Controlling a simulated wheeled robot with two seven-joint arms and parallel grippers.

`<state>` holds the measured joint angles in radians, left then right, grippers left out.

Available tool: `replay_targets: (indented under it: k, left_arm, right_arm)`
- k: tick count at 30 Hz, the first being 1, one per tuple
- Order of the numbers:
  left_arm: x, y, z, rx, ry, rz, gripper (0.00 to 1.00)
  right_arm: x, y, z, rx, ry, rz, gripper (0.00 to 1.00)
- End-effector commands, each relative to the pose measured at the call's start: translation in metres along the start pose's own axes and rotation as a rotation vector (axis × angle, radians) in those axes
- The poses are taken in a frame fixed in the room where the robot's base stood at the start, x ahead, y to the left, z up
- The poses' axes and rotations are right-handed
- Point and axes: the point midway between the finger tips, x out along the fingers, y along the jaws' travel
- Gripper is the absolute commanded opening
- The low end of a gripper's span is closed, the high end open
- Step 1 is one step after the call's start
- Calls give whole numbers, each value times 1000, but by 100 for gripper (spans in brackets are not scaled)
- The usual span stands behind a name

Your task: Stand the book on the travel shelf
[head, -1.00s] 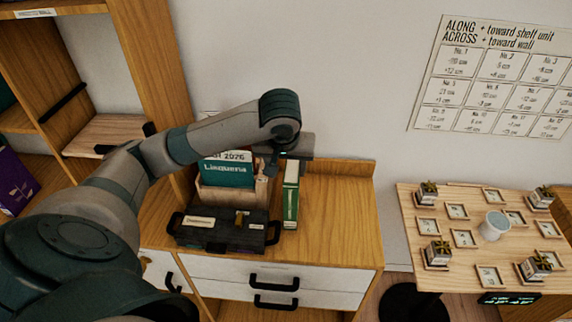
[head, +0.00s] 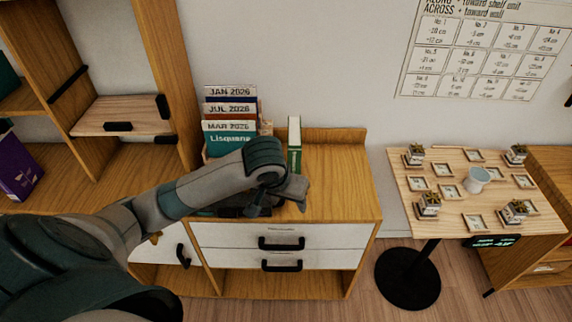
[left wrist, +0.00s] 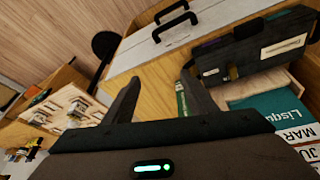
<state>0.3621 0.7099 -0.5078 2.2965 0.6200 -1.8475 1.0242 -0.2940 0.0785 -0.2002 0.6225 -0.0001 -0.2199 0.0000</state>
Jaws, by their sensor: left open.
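A slim green-and-white book (head: 294,147) stands upright on the wooden cabinet top, just right of the box of magazines. It also shows in the left wrist view (left wrist: 181,100), partly hidden behind one finger. My left gripper (head: 287,200) is in front of the book in the head view, over the cabinet's front part. The wooden shelf unit (head: 155,60) stands at the left; I cannot read which shelf is the travel one. My right gripper is not in view.
Magazines (head: 229,126) stand in a wooden box. A dark case (left wrist: 255,48) lies in front of it, mostly hidden by my arm in the head view. A small table (head: 446,196) with potted plants stands right. The cabinet top right of the book is clear.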

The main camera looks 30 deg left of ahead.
Motion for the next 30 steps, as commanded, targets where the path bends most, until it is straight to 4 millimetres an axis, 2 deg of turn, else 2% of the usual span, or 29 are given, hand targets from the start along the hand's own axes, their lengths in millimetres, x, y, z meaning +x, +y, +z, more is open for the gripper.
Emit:
replay_targets:
  k: [8,15,21,30]
  left_arm:
    - [27,29,58,111,-12,87,51]
    - [48,44,131,213,-6,146,51]
    - [57,39,180,267,-4,139,51]
    - [76,21,236,315,-29,93,51]
  right_arm:
    - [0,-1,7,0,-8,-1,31]
    - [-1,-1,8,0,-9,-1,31]
    - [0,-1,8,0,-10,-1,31]
    - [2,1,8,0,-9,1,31]
